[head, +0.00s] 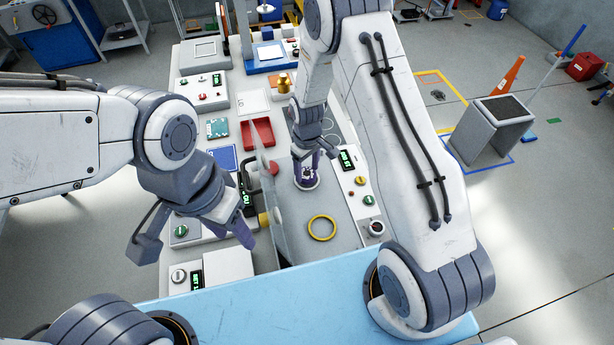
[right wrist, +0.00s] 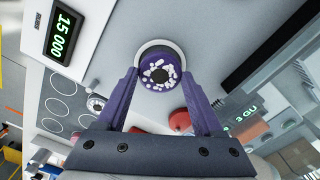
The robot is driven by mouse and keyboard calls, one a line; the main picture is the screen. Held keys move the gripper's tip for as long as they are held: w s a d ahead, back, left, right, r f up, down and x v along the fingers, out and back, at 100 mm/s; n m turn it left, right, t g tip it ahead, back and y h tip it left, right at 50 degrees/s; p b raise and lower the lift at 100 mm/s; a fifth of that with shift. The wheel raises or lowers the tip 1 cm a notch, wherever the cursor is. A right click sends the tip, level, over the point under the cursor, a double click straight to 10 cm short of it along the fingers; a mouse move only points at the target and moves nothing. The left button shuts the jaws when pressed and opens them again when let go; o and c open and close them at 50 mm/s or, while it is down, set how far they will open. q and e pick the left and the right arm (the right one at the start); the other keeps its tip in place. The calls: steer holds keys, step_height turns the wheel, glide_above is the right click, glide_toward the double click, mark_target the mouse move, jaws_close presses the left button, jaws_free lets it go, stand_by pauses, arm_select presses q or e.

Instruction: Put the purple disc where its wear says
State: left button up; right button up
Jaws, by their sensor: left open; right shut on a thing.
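The purple disc (right wrist: 160,72), its face speckled with white patches, shows in the right wrist view between my right fingertips. A pale round seat or ring shows around its far edge; I cannot tell whether the disc touches it. My right gripper (right wrist: 162,78) is shut on the disc from both sides. In the head view my right gripper (head: 307,178) points down at a round pale fitting on the grey bench surface, and its fingers mostly hide the disc. My left gripper (head: 246,218) is open and empty, left of the clear panel (head: 270,195).
A display (right wrist: 62,33) reads 15 000 beside several outlined circles (right wrist: 62,105). A yellow ring (head: 321,228) lies on the grey surface. A red tray (head: 258,134), a blue square (head: 222,157) and a red knob (head: 273,168) are nearby. The light blue front surface (head: 250,290) is clear.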

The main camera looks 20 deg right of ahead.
mark_target(307, 174)
steer(key=shift+r+p, duration=1.1)
steer(key=shift+r, duration=0.6)
